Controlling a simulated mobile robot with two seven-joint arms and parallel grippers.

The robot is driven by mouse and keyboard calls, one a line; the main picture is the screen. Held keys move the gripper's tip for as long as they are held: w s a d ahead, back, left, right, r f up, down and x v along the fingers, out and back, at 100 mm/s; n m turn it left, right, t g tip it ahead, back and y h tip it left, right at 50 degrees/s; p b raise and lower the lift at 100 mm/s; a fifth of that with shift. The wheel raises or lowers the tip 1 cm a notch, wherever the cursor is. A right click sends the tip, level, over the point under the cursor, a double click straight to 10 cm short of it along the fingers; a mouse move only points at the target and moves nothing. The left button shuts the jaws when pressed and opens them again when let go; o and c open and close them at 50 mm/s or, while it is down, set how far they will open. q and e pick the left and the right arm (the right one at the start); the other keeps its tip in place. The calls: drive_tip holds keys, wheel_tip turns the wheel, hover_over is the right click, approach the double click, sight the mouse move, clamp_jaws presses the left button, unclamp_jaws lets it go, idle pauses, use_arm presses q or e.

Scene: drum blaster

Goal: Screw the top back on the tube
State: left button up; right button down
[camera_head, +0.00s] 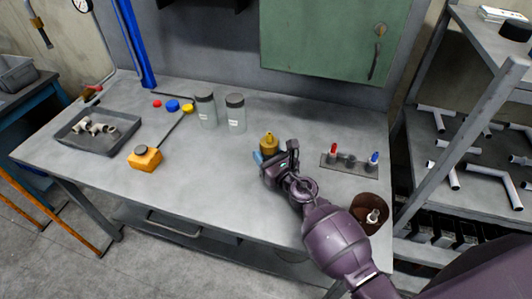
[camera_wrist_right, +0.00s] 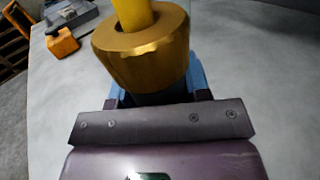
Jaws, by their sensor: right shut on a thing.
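My right gripper (camera_head: 268,158) is over the front middle of the table, its blue fingertips shut on a brass-coloured top (camera_head: 269,144) with a narrow nozzle. In the right wrist view the top (camera_wrist_right: 145,45) is a thick brass ring with a yellow stem rising from it. A dark part shows just below the ring, between the blue fingers (camera_wrist_right: 158,88). I cannot tell whether a tube is under the top, as the gripper hides that part. My left gripper is not in view.
Two lidded jars (camera_head: 237,115) stand behind. A rack (camera_head: 348,165) with red and blue pieces and a brown pot (camera_head: 370,212) are at right. A grey tray (camera_head: 75,142) and an orange box (camera_head: 145,160) are at left. The table's (camera_head: 215,180) front middle is clear.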

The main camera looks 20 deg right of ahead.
drive_tip(key=shift+r, duration=0.15)
drive_tip(key=c, duration=0.7)
unclamp_jaws()
drive_tip(key=shift+o, duration=1)
drive_tip(key=shift+f, duration=0.2)
drive_tip(key=shift+s+d, duration=0.15)
drive_tip(key=shift+s, duration=0.4)
drive_tip(key=v, duration=0.8)
drive_tip(key=shift+b+v, duration=0.35)
drive_tip(key=shift+v, duration=0.45)
drive_tip(key=shift+r, duration=0.15)
